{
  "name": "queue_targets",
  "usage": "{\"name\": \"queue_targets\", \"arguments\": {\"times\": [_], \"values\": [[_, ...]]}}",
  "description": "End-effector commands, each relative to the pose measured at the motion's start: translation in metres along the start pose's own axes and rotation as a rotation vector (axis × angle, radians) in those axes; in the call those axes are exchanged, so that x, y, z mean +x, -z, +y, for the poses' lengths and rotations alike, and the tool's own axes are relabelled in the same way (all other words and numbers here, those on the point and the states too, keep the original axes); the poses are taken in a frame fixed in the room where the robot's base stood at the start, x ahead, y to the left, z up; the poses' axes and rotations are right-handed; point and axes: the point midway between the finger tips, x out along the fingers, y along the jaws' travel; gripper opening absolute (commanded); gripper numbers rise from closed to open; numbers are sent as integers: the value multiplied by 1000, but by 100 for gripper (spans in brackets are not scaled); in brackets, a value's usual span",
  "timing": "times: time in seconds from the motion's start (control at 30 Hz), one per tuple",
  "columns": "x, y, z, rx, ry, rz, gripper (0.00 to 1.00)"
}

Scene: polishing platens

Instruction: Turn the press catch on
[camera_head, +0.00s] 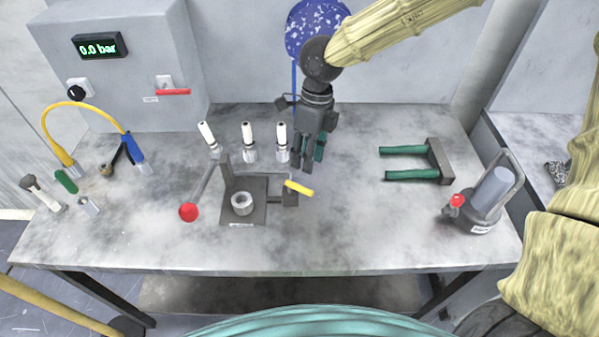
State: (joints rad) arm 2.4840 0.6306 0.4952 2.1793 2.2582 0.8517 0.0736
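A small dark press (228,178) stands on the table near the middle, with a grey ring-shaped part (241,203) on its base. A lever with a red ball (188,212) slants down from its left side. A yellow handle (299,188) sticks out at its right side, pointing right and slightly toward the front; it looks like the press catch. My gripper (308,168) points down just above and behind the yellow handle, apart from it as far as I can see. It holds nothing that I can make out. Its finger gap is unclear from this angle.
Several white-topped fittings (247,141) stand behind the press, close to my gripper. A green-handled tool (412,161) lies at right, beside a grey device with a red knob (486,200). A grey box (122,60) reads 0.0 bar. The table front is clear.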

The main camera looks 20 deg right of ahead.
Motion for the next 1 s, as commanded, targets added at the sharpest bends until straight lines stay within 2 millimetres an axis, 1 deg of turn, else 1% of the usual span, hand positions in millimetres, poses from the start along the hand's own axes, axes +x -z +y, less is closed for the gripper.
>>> {"name": "queue_targets", "arguments": {"times": [0.07,0.3,0.43,0.6,0.97,1.0], "values": [[13,0,-1,1,-3,7,36],[58,-15,-14,0,-13,21,36],[76,-17,-16,-1,-15,21,36],[87,-14,-13,0,-12,16,36],[93,-18,-16,-2,-15,18,36],[93,-17,-16,-1,-15,18,31]]}}
